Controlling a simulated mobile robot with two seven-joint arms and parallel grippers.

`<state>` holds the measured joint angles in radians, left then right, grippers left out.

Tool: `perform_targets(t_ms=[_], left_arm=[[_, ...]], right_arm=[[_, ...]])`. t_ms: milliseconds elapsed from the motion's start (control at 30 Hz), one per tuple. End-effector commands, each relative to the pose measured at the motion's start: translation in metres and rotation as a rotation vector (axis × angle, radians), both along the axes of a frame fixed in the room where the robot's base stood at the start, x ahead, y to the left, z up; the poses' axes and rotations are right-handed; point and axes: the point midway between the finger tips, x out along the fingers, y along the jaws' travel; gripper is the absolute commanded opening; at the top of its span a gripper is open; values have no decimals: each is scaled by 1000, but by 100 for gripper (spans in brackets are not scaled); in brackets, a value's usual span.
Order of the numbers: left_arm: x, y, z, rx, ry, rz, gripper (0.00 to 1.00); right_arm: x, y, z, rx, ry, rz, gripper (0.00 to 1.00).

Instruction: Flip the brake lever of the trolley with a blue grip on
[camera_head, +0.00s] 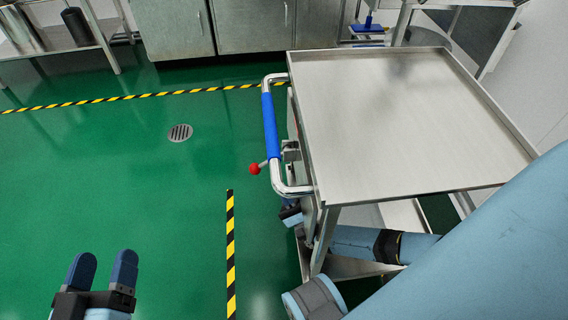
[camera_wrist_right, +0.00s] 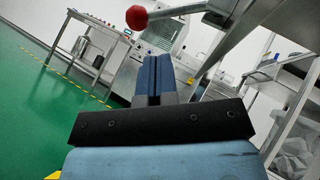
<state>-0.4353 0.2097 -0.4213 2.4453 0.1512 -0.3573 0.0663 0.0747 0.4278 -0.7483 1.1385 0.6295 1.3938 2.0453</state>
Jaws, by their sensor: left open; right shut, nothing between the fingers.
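The trolley (camera_head: 410,110) is a steel cart with a flat, empty top at the right of the head view. Its blue grip (camera_head: 270,125) sits on a bent metal handle on the trolley's left side. The brake lever (camera_head: 255,169) has a red ball knob and sticks out left below the grip; its knob (camera_wrist_right: 136,17) also shows at the top of the right wrist view. My right gripper (camera_wrist_right: 153,62) is shut and empty, below the knob and apart from it. My left gripper (camera_head: 103,262) is open and empty over the floor at the lower left.
A floor drain (camera_head: 180,132) and yellow-black floor tape (camera_head: 231,250) lie on the green floor. Steel cabinets (camera_head: 255,25) stand at the back. A steel table (camera_head: 60,50) is at the far left. The floor left of the trolley is clear.

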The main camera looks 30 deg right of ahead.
Motion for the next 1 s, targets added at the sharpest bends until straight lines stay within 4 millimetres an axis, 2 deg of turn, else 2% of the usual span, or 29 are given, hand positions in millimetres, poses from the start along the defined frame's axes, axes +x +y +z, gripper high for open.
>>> perform_targets(t_ms=[200,400,1000], left_arm=[[0,0,-2,2,3,-2,68],[0,-1,-4,6,11,-4,68],[0,-1,-7,8,16,-6,68]], right_arm=[[30,7,29,-1,-2,0,0],[48,12,46,0,-1,-1,0],[53,15,51,9,-4,-1,0]])
